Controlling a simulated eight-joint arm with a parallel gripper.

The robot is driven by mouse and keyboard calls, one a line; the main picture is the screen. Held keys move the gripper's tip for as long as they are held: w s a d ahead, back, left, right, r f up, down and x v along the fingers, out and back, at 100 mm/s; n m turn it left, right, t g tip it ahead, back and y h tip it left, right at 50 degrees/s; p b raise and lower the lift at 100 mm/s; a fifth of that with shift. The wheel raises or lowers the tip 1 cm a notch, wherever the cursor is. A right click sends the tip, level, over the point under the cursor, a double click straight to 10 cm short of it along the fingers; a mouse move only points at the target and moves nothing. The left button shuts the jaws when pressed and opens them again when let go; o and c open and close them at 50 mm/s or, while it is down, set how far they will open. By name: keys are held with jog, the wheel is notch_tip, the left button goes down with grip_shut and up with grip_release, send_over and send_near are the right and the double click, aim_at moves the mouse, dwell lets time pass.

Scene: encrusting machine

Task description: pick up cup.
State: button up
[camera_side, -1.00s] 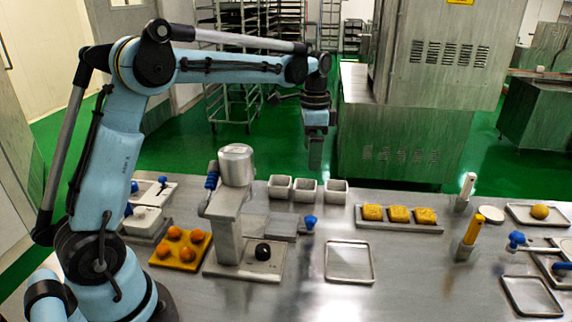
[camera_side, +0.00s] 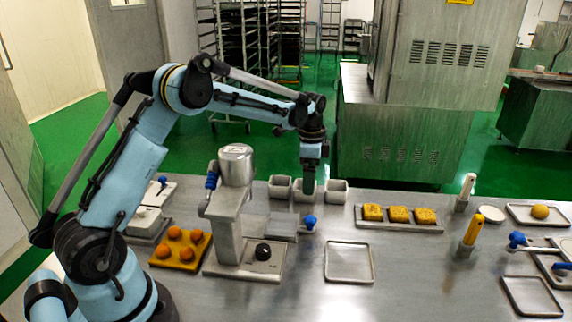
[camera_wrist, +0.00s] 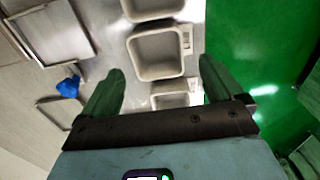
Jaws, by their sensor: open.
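Three small light-grey square cups stand in a row at the back edge of the steel table: a left cup (camera_side: 279,188), a middle cup (camera_side: 298,195) and a right cup (camera_side: 336,192). My gripper (camera_side: 308,186) points down over the middle cup and hides part of it. In the wrist view my gripper (camera_wrist: 162,65) is open, with nothing held. One cup (camera_wrist: 157,54) shows whole near and between the fingertips. Another cup (camera_wrist: 152,8) is cut by the top edge. A third cup (camera_wrist: 172,100) lies between the fingers, partly hidden by the gripper body.
A steel machine (camera_side: 235,195) with a blue-handled part stands left of the cups. A tray of yellow pastries (camera_side: 400,223) lies to the right. An empty tray (camera_side: 349,262) lies in front. Green floor (camera_wrist: 245,45) shows beyond the table edge.

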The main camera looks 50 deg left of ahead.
notch_tip(320, 180, down, 4)
jog(key=shift+d+f, duration=0.1)
jog(key=shift+c, duration=0.2)
jog(key=c, duration=1.1)
jog(key=shift+d+r, duration=0.1)
jog(key=shift+r, duration=2.25)
jog(key=s+d+r, duration=0.4)
jog(key=d+r, duration=0.3)
jog(key=d, duration=0.4)
jog(key=s+r+n, duration=0.6)
jog(key=s+n, duration=0.3)
jog(key=s, duration=0.3)
jog(key=shift+s+r, duration=0.2)
jog(key=shift+s, duration=0.05)
